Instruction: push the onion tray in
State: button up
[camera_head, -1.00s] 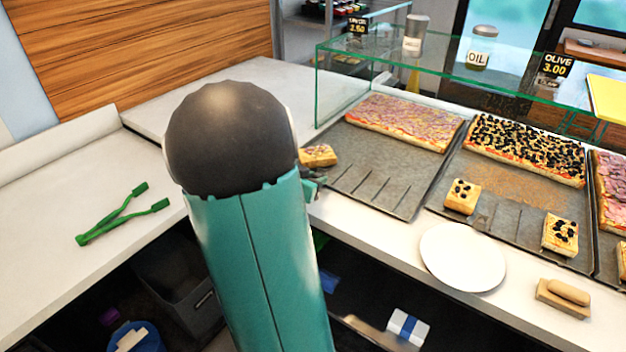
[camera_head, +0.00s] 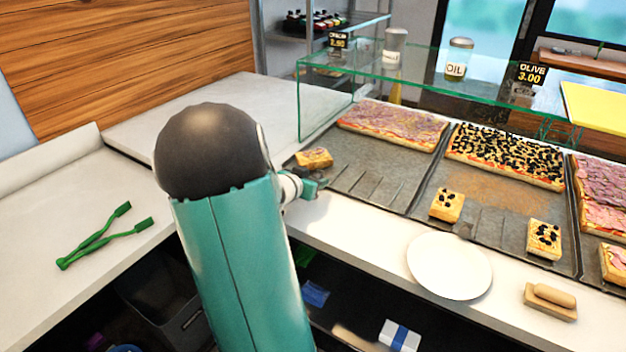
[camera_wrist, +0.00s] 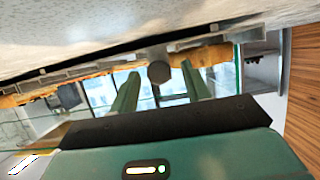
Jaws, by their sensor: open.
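The onion tray (camera_head: 403,168) is the leftmost dark tray on the counter. An onion pizza slab (camera_head: 392,127) lies at its back and a single slice (camera_head: 314,158) at its left front. My gripper (camera_head: 318,184) is at the tray's front left edge, just in front of that slice; I cannot tell whether it touches the tray. My arm hides part of the tray's left front. In the wrist view, which is upside down, my gripper (camera_wrist: 160,82) has its two green fingers apart with nothing clearly held between them. The slice (camera_wrist: 205,54) shows beyond the fingers.
A glass guard (camera_head: 420,75) stands over the back of the trays. The olive tray (camera_head: 510,190) is directly to the right. A white plate (camera_head: 449,265) and a wooden press (camera_head: 550,301) lie in front. Green tongs (camera_head: 105,236) lie on the left counter.

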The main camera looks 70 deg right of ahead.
jog(key=v, duration=1.3)
jog(key=shift+a, duration=0.3)
jog(key=shift+w, duration=0.1)
jog(key=w+a+r+n+t+y, duration=0.45)
jog(key=w+a+t, duration=0.25)
jog(key=w+a, duration=0.25)
jog(key=w+a+r+n+t+y, duration=0.3)
jog(key=w+a+n+t, duration=0.25)
jog(key=w+a, duration=0.45)
jog(key=s+a+n+g+y, duration=0.1)
jog(key=s+a+n+y, duration=0.25)
jog(key=a, duration=0.75)
jog(key=s+a+n+y, duration=0.3)
jog(key=s+a+n, duration=0.1)
jog(key=a, duration=0.6)
jog(key=s+a+f+n+g, duration=0.1)
jog(key=s+g, duration=0.3)
jog(key=s, duration=0.5)
jog(key=shift+a+f+n+h, duration=0.15)
jog(key=shift+a+n+h, duration=0.25)
jog(key=shift+a+n, duration=0.35)
